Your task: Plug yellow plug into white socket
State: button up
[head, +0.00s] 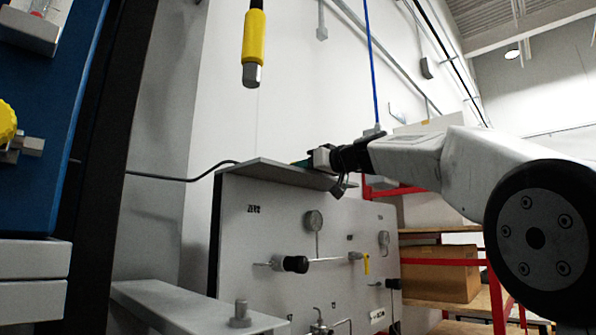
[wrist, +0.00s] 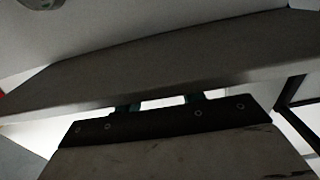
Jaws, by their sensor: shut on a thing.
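A yellow plug (head: 254,38) with a grey metal tip hangs tip down at the top of the head view. My gripper (head: 303,163) is at the right end of a grey plate on top of the panel, well below and right of the plug, apart from it. In the wrist view, two teal fingers of my gripper (wrist: 161,102) reach behind a grey slab (wrist: 150,75), which hides their tips. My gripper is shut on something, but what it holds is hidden. I cannot make out a white socket for certain.
The grey plate (head: 262,174) tops an upright panel (head: 245,240) with gauges and valves. A dark cable (head: 175,179) runs to the plate from the left. A blue frame (head: 55,110) stands left; shelves with a cardboard box (head: 438,278) stand right. Open air surrounds the hanging plug.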

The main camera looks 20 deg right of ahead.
jog(key=shift+c, duration=0.4)
jog(key=shift+s, duration=0.1)
jog(key=shift+s+d+r, duration=0.35)
jog(key=shift+s+d, duration=0.05)
jog(key=shift+s, duration=0.3)
jog(key=shift+s+d+r, duration=0.3)
jog(key=shift+s+d, duration=0.15)
jog(key=shift+s, duration=0.2)
jog(key=shift+s+d+r, duration=0.35)
jog(key=shift+s+d, duration=0.05)
jog(key=shift+s, duration=0.3)
jog(key=w+a, duration=0.1)
jog(key=w+f, duration=0.1)
jog(key=w, duration=0.1)
jog(key=w+a+f, duration=0.1)
jog(key=shift+w+a, duration=0.25)
jog(key=shift+a, duration=0.05)
jog(key=shift+s+d, duration=0.3)
jog(key=shift+s, duration=0.15)
